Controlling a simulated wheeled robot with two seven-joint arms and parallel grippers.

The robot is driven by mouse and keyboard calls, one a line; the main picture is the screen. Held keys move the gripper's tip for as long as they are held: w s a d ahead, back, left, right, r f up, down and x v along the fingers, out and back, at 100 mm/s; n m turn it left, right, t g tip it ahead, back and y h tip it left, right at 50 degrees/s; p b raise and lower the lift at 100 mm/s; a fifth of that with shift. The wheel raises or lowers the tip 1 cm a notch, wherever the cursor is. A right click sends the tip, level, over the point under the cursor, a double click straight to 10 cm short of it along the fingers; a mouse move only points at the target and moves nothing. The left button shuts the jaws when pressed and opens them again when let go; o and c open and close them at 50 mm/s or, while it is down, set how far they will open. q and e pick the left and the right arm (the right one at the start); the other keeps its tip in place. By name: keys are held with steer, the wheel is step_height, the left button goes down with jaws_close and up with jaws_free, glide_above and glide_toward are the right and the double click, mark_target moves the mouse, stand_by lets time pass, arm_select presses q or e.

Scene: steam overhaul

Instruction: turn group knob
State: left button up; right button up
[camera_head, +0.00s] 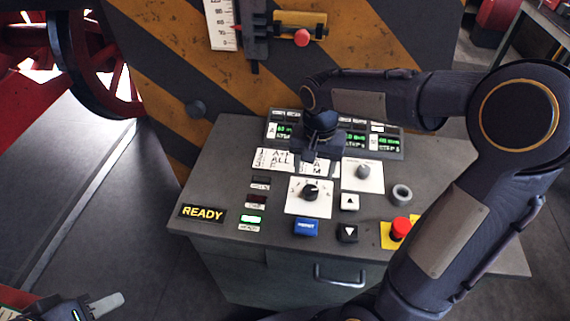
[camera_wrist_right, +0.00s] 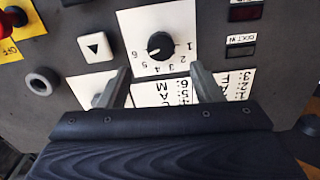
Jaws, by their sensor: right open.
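The black round group knob (camera_head: 311,193) sits on a white numbered plate on the sloping console. In the right wrist view the knob (camera_wrist_right: 160,45) has numbers 1 to 6 around it, and a white mark on it points to the side of the 6. My right gripper (camera_head: 318,154) hangs over the console just behind the knob plate. In the wrist view its two fingers (camera_wrist_right: 160,72) are spread apart with nothing between them, short of the knob and not touching it. My left gripper (camera_head: 98,307) is partly cut off at the lower left, so its jaws are unclear.
A second, grey knob (camera_head: 363,171) sits to the right on its own white plate. Arrow buttons (camera_head: 349,202), a blue button (camera_head: 307,227) and a red emergency button (camera_head: 400,228) surround the group knob. Green displays (camera_head: 357,141) and label cards (camera_head: 277,159) lie behind it.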

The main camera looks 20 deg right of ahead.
mark_target(311, 189)
steer(key=shift+w+f, duration=0.25)
steer(key=shift+f, duration=0.05)
steer(key=shift+s+f, duration=0.15)
steer(key=shift+f, duration=3.45)
steer(key=c, duration=1)
